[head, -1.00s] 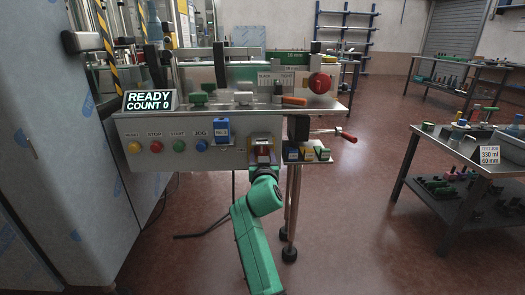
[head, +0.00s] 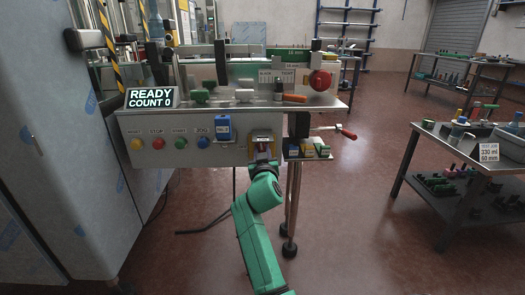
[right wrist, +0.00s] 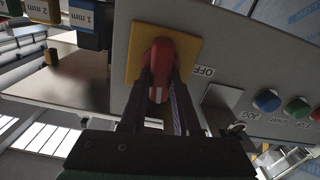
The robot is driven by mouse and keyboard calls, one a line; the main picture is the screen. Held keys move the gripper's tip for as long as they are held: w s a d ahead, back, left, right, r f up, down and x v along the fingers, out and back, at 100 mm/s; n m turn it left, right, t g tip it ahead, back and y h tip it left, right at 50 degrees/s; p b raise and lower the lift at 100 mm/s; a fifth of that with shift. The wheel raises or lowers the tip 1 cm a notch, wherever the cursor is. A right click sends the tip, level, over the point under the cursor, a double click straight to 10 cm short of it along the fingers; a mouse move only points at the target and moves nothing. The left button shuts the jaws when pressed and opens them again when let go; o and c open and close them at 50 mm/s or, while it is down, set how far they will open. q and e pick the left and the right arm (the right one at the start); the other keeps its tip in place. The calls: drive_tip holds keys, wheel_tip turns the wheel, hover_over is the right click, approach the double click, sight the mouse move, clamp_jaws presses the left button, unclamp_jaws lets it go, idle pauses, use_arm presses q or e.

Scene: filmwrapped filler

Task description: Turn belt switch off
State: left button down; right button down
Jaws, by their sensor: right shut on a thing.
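The belt switch is a red handle (right wrist: 159,60) on a yellow plate (right wrist: 190,48) on the front of the grey machine panel. An OFF label (right wrist: 204,71) is beside the plate in the right wrist view. My right gripper (right wrist: 160,88) is shut on the red handle, with one dark finger on each side. In the head view the yellow plate (head: 252,152) is at the right end of the panel, and my right gripper (head: 264,160) reaches it from below and hides most of the handle. My left gripper is not in view.
A bracket with labelled blocks (head: 307,150) and a red-handled crank (head: 347,134) are close on the right. The display (head: 151,97) reads READY, COUNT 0. Open floor lies to the right.

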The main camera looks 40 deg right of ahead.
drive_tip(key=n+p, duration=0.1)
drive_tip(key=n, duration=0.3)
drive_tip(key=shift+a, duration=0.1)
drive_tip(key=n+p, duration=0.1)
drive_tip(key=n, duration=0.3)
drive_tip(key=shift+w+p, duration=0.1)
drive_tip(key=shift+p, duration=0.2)
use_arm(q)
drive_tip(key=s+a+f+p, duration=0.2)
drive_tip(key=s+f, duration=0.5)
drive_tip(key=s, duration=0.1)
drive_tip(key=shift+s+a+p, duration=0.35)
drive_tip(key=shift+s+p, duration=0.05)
use_arm(e)
drive_tip(key=shift+a+f+n, duration=0.1)
drive_tip(key=shift+f+n, duration=0.1)
drive_tip(key=shift+n, duration=1.95)
drive_tip(key=shift+a+f+n, duration=0.1)
drive_tip(key=shift+f+n, duration=0.05)
drive_tip(key=shift+n, duration=2)
drive_tip(key=shift+d, duration=0.1)
drive_tip(key=c, duration=0.6)
unclamp_jaws()
drive_tip(key=shift+w, duration=0.1)
drive_tip(key=shift+c, duration=0.2)
